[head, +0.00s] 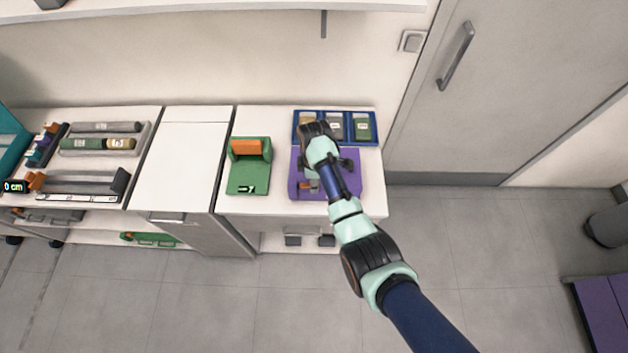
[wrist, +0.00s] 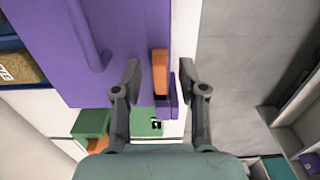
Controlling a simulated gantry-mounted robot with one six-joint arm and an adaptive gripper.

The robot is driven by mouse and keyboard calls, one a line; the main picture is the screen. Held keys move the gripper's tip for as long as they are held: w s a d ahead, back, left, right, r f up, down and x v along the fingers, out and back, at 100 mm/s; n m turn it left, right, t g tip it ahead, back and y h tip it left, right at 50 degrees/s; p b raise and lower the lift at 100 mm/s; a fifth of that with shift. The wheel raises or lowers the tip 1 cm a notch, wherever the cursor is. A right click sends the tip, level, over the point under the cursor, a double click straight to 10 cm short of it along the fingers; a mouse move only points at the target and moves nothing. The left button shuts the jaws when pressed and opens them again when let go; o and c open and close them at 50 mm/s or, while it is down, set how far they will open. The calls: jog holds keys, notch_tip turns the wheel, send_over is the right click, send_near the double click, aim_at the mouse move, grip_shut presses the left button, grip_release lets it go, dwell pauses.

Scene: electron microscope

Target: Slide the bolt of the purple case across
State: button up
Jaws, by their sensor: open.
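The purple case (head: 347,188) lies on the white counter, under my arm in the head view. In the wrist view, its flat purple face (wrist: 60,40) fills the upper left. An orange bolt (wrist: 160,75) sits at the case's edge, with a small purple bracket (wrist: 167,105) beside its lower end. My gripper (wrist: 160,67) is open, with one finger on each side of the bolt. Gaps show between the fingers and the bolt, and how far the fingertips are above it I cannot tell. In the head view my arm hides part of the case.
A green case (head: 247,180) with an orange part stands left of the purple case. A blue tray (head: 297,130) with several small boxes lies behind it. The white cabinet top (head: 180,165) farther left is clear. A grey door (head: 480,100) is at the right.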

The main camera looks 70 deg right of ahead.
aim_at(304, 185)
jog(key=shift+c, duration=0.4)
grip_shut()
jog(key=w, duration=0.1)
jog(key=w+a, duration=0.1)
jog(key=w, duration=0.1)
jog(key=shift+w+a, duration=0.15)
jog(key=shift+o, duration=0.4)
grip_release()
jog(key=shift+r, duration=0.1)
